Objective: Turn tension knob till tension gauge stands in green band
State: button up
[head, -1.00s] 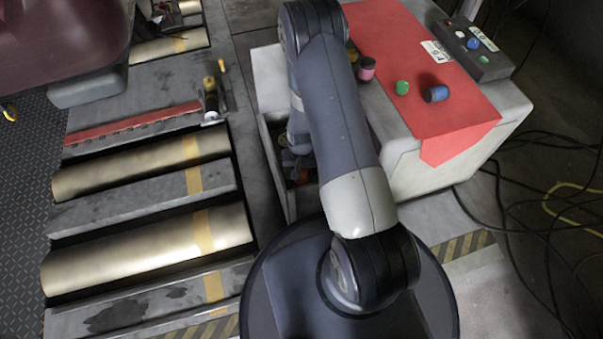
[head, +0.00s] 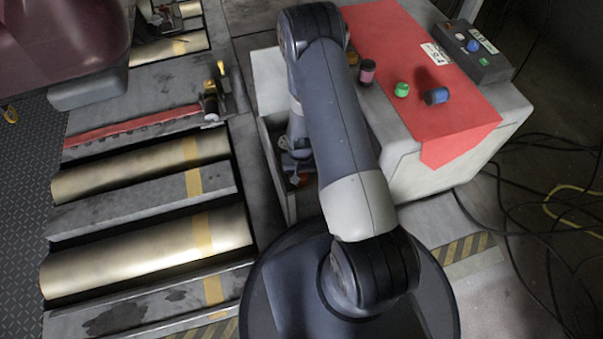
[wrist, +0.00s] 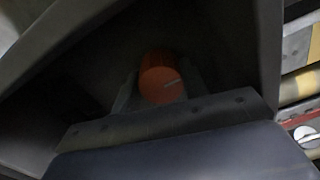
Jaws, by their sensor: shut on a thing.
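An orange-red round knob (wrist: 160,82) with a pale line on its face sits in the dark recess in the wrist view. My gripper (wrist: 161,92) is shut on it, one finger at each side. In the head view my gripper (head: 294,168) is low in the narrow opening left of the white cabinet, mostly hidden by my arm. A small orange patch beside it there may be the knob. A round pale dial with a red part (wrist: 305,133) shows at the right edge of the wrist view. I cannot make out a green band or its reading.
The white cabinet (head: 415,178) carries a red cloth (head: 400,40), with green, blue and pink-topped small items, and a dark button box (head: 473,52). Brass rollers (head: 150,250) lie at left. Black cables (head: 540,220) trail on the floor at right.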

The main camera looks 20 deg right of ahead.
aim_at(302, 176)
jog(key=shift+m, duration=0.3)
jog(key=m+p, duration=0.2)
jog(key=m, duration=0.4)
jog(key=shift+d+r, duration=0.1)
jog(key=m, duration=0.2)
jog(key=shift+m+p, duration=0.3)
jog(key=shift+p, duration=0.05)
jog(key=shift+s+m+p, duration=0.15)
jog(key=shift+m+p, duration=0.2)
jog(key=shift+m, duration=0.95)
jog(key=o, duration=1)
jog(key=r+p, duration=0.2)
jog(key=r, duration=0.3)
jog(key=r+p, duration=0.2)
jog(key=r, duration=0.3)
jog(key=shift+s+r, duration=0.2)
jog(key=shift+r, duration=0.2)
